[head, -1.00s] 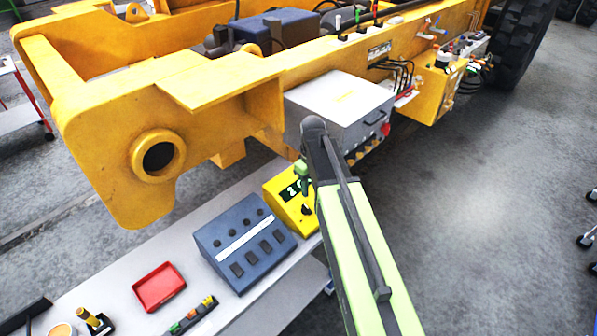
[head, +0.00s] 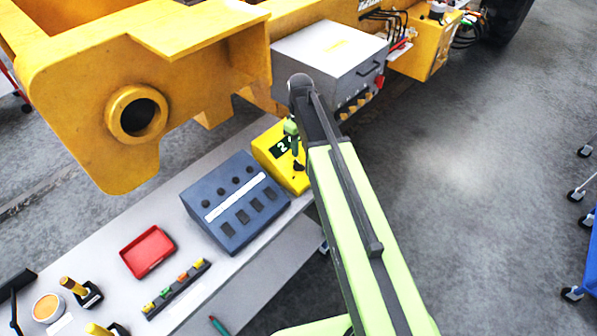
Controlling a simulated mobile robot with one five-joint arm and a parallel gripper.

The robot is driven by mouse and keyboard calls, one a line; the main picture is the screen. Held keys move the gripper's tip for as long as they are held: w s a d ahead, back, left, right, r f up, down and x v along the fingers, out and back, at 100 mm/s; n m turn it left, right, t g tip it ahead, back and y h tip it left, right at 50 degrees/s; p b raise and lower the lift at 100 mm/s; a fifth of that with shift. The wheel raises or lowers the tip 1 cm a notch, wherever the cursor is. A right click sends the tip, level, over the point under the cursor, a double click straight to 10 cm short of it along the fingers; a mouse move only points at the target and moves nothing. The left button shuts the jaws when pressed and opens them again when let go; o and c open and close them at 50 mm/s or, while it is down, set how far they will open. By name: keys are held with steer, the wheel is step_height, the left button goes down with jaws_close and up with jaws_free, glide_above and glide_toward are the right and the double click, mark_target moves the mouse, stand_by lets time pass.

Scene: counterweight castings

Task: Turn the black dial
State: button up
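A yellow box (head: 272,151) with a dark display showing pale digits stands at the far right end of the grey bench. A black dial (head: 299,166) sits on its sloped face, below the display and partly beside my arm. My gripper (head: 293,140) hangs down from the end of my green and black arm, over the right part of the yellow box. It appears above the dial in the picture. Its fingers are small and partly hidden, so I cannot tell whether they are open or touch anything.
A blue-grey control box (head: 235,203) with several small black knobs stands left of the yellow box. A red tray (head: 147,251) and a strip of coloured pieces (head: 177,288) lie nearer on the bench. A yellow machine frame (head: 90,100) and grey cabinet (head: 330,62) stand behind.

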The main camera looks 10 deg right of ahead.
mark_target(300, 164)
step_height(300, 164, down, 8)
steer(key=b, duration=0.6)
steer(key=shift+r, duration=0.1)
jaws_close()
